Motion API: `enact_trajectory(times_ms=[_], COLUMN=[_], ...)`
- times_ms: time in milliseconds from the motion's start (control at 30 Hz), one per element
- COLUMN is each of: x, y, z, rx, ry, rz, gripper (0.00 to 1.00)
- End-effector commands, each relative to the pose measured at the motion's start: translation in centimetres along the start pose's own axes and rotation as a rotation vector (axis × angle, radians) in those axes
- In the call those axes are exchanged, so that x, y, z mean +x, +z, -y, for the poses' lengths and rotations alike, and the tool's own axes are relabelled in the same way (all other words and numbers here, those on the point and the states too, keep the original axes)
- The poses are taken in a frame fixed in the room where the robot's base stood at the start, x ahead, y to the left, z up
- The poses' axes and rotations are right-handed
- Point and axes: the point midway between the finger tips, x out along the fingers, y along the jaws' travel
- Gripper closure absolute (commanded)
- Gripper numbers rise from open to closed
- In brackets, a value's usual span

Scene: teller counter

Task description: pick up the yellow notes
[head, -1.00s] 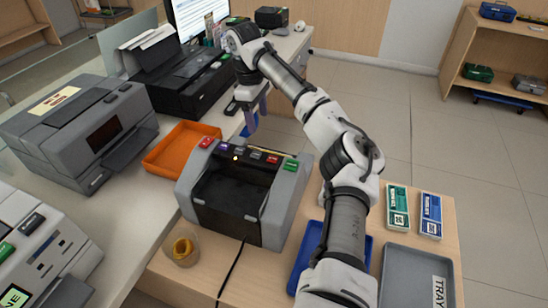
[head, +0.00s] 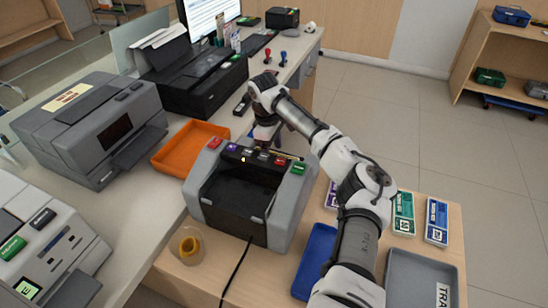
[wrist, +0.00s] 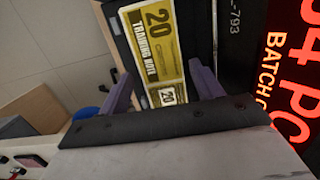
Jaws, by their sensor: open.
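The yellow notes (wrist: 153,42), marked "20 TRAINING NOTE", lie in the dark hopper of the grey note counter in the wrist view. In the head view only a thin yellowish edge of them (head: 285,155) shows at the top back of the counter (head: 275,222). My gripper (wrist: 160,72) is open, with one purple finger on each side of the notes' near end. It holds nothing. In the head view my gripper (head: 263,140) is just behind the counter's top, its fingertips partly hidden by the counter.
An orange tray (head: 163,158) lies left of the counter. Green notes (head: 403,213), blue notes (head: 437,220) and partly hidden purple notes (head: 331,195) lie to the right. A blue tray (head: 308,280) and a grey tray (head: 405,262) are in front. A red display (wrist: 288,70) is beside my gripper.

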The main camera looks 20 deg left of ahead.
Motion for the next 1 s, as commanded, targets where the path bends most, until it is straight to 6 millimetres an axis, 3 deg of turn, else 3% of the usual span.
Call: enact_trajectory(times_ms=[200,433,733,1000], x=[2.1,2.3,2.3,2.0], y=[0.0,0.0,0.0,0.0], z=[0.1,0.0,0.0,0.0], rx=[0.000,0.000,0.000,0.000], ry=[-0.001,0.000,0.000,0.000], rz=[0.000,-0.001,-0.001,-0.001], gripper=[0.35,0.35,0.72,0.72])
